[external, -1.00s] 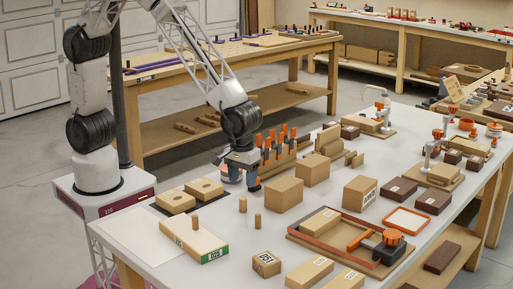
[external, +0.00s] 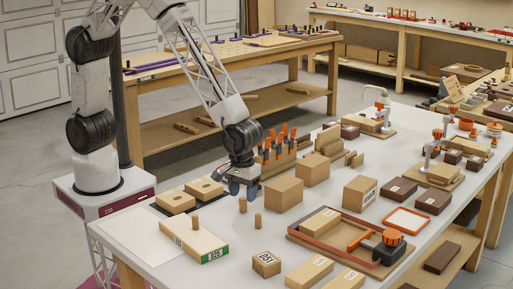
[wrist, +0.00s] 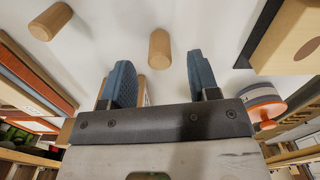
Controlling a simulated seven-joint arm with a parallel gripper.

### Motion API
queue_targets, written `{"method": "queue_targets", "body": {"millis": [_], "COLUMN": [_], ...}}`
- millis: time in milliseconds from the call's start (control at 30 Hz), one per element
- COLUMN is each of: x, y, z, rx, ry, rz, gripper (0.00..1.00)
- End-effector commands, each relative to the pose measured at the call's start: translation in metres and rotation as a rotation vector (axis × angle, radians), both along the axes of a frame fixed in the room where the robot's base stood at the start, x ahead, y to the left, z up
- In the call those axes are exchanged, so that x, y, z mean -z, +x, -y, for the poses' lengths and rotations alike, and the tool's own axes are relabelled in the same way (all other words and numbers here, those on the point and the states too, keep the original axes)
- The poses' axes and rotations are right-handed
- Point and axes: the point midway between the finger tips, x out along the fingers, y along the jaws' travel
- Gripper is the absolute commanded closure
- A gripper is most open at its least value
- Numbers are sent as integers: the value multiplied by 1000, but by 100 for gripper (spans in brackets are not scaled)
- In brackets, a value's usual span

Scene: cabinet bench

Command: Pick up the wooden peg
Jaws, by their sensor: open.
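Two small upright wooden pegs stand on the white bench near my gripper: a nearer-to-gripper peg (external: 243,204) and a second peg (external: 258,220) just to its right. My gripper (external: 243,189) points down, open and empty, close above the first peg. In the wrist view, one peg (wrist: 160,48) shows in line with the gap between the blue fingers of my gripper (wrist: 161,78), beyond their tips. Another peg (wrist: 50,21) shows at the upper left. I cannot tell the exact height between fingertips and peg.
A third peg (external: 195,222) stands on or behind a long wooden box (external: 200,241) at left. Blocks with holes (external: 204,188) lie left of my gripper. A cardboard-coloured box (external: 283,194) stands close at right. An orange-clamp rack (external: 277,155) is behind.

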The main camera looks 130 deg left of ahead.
Motion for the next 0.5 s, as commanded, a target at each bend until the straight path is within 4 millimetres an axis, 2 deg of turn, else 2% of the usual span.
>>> {"method": "queue_targets", "body": {"millis": [200, 500], "x": [22, 26], "y": [0, 0], "z": [0, 0], "rx": [0, 0], "ry": [0, 0], "rz": [-1, 0], "gripper": [45, 45]}}
